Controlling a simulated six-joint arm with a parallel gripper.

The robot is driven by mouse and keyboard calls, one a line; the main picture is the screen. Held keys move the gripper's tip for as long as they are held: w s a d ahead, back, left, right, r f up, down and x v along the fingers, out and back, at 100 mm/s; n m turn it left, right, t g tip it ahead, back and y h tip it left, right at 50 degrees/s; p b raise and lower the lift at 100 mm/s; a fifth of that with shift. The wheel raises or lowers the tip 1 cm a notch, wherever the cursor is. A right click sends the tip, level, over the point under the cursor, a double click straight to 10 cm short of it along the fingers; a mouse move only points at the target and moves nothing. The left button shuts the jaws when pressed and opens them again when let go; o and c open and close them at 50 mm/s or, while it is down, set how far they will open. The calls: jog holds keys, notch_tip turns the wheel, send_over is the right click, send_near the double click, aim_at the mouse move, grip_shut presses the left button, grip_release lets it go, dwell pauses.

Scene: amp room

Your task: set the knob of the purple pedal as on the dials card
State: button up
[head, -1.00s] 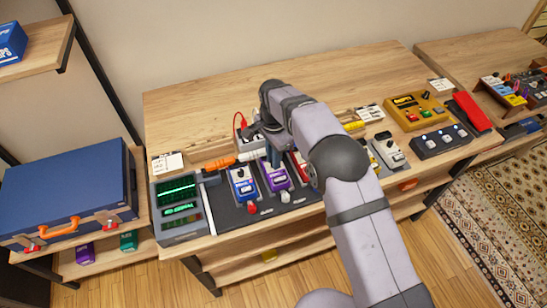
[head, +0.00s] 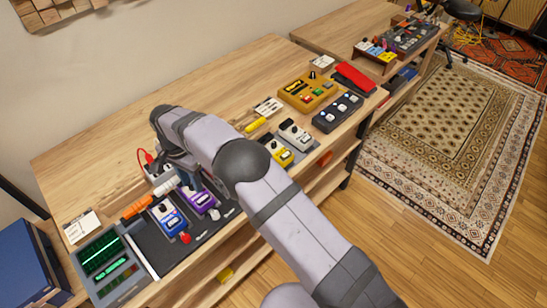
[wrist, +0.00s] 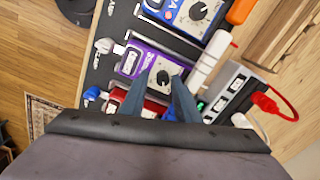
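The purple pedal (head: 203,200) stands on the dark pedal board, partly hidden by my arm in the head view. In the wrist view, the purple pedal (wrist: 148,62) shows its black knob (wrist: 163,77) with a pale pointer mark. My gripper (wrist: 160,79) is open, one finger on each side of the knob; I cannot tell whether they touch it. In the head view, my gripper (head: 186,180) is over the pedal's back part. White cards lie on the bench, one at the left (head: 82,226) and one in the middle (head: 268,106); their print is too small to read.
A blue pedal (head: 170,217) is beside the purple one, and a red pedal (wrist: 125,101) is on its other side. A white power strip (wrist: 232,92) with a red plug (wrist: 270,103) is close behind. The bench top (head: 110,140) behind is mostly clear.

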jog(key=n, duration=0.4)
jog(key=shift+a+r+n, duration=0.1)
jog(key=shift+a+n, duration=0.2)
jog(key=n+p, duration=0.1)
jog(key=n, duration=0.3)
jog(key=n+p, duration=0.2)
jog(key=n, duration=0.4)
jog(key=shift+d, duration=0.15)
jog(key=shift+r+n+b, duration=0.25)
jog(key=shift+n+b, duration=0.05)
jog(key=shift+n, duration=0.1)
notch_tip(320, 180, up, 7)
jog(key=d+b, duration=0.1)
jog(key=b, duration=0.1)
jog(key=s+d+r+m+p, duration=0.1)
jog(key=d+r+m+p, duration=0.1)
jog(key=d, duration=1.1)
jog(key=s+d+r+m+p, duration=0.2)
jog(key=d+r+m, duration=0.2)
jog(key=d, duration=0.9)
jog(key=shift+s+d+r, duration=0.2)
jog(key=shift+d+r, duration=0.05)
jog(key=shift+r, duration=0.55)
jog(key=shift+w, duration=0.1)
